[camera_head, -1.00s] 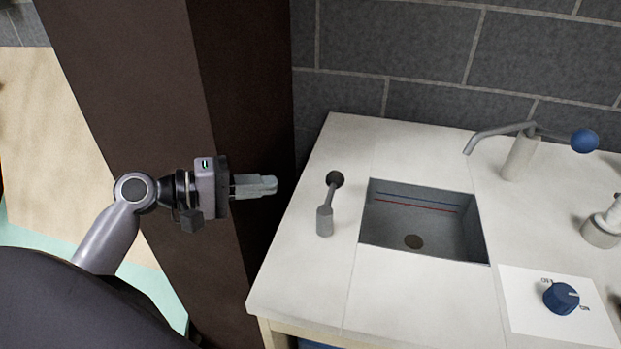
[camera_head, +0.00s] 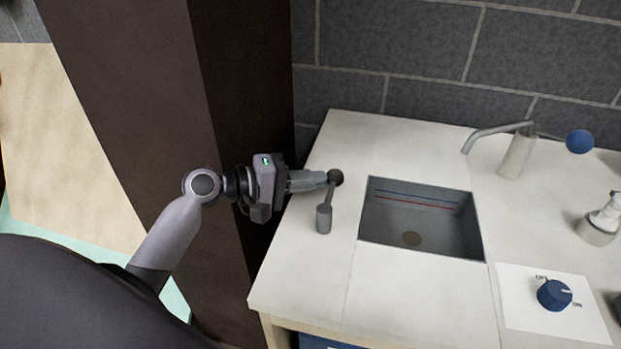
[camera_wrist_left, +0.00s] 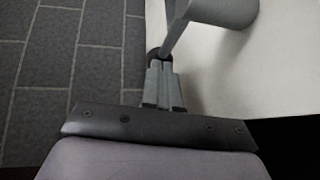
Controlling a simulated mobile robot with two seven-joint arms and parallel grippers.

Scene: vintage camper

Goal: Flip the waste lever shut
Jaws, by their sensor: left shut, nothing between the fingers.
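The waste lever (camera_head: 327,206) stands on the white counter left of the sink, a grey post with an arm ending in a dark round knob (camera_head: 335,177). The arm points toward the back wall. My left gripper (camera_head: 322,178) is shut and empty, its fingertips at the left side of the lever arm near the knob. I cannot tell whether they touch. In the left wrist view the closed fingers (camera_wrist_left: 162,72) point at the dark knob, with the lever's grey post (camera_wrist_left: 222,10) above right. My right gripper is not in view.
The sink (camera_head: 420,222) is right of the lever, with a tap (camera_head: 516,150) with a blue ball behind it. A blue knob (camera_head: 554,294) is on a white plate at front right. A dark brown pillar (camera_head: 240,110) stands left of the counter.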

